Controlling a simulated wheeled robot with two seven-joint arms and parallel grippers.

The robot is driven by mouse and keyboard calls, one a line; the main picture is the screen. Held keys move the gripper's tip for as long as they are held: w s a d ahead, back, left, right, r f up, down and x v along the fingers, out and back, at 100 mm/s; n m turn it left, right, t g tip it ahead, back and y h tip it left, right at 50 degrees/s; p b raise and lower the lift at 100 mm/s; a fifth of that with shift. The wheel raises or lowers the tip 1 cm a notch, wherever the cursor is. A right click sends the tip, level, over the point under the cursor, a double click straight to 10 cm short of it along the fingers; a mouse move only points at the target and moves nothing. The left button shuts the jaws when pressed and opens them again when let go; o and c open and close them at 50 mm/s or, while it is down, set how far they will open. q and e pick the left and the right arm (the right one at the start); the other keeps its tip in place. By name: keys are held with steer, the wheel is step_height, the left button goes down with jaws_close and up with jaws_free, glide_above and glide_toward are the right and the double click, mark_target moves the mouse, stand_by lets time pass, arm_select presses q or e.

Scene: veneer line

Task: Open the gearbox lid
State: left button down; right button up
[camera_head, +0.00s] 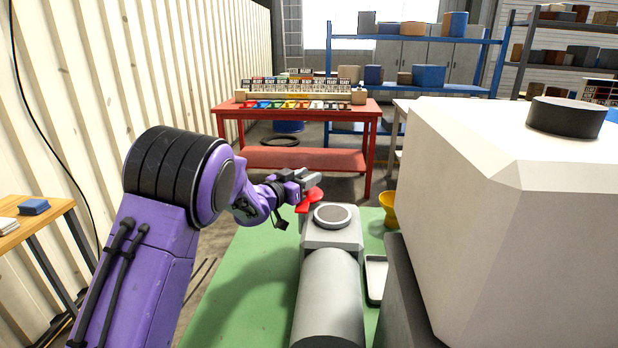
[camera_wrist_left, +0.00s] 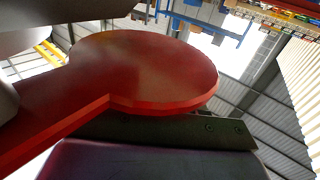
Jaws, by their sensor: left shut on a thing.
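A red flat piece (camera_head: 312,195) with a round end sits at the far left edge of the grey gearbox-like box (camera_head: 332,236). My left gripper (camera_head: 306,179) is above the far left corner of the box, shut on the red piece. In the left wrist view the red piece (camera_wrist_left: 150,70) fills the middle, a flat disc with a straight handle; a dark finger lies just below it. Whether the red piece is attached to a lid I cannot tell. My right gripper is not in view.
A large white housing (camera_head: 480,200) with a black cap (camera_head: 567,117) stands close on the right. The green surface (camera_head: 245,290) is clear on the left. A red table (camera_head: 300,110) stands behind.

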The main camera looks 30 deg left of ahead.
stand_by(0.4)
arm_select(q)
steer(key=c, duration=0.8)
jaws_free()
steer(key=shift+d, duration=0.1)
steer(key=s+a+b, duration=0.1)
steer(key=s+b, duration=0.1)
steer(key=s, duration=0.8)
steer(key=shift+s+a, duration=0.15)
steer(key=shift+s, duration=0.15)
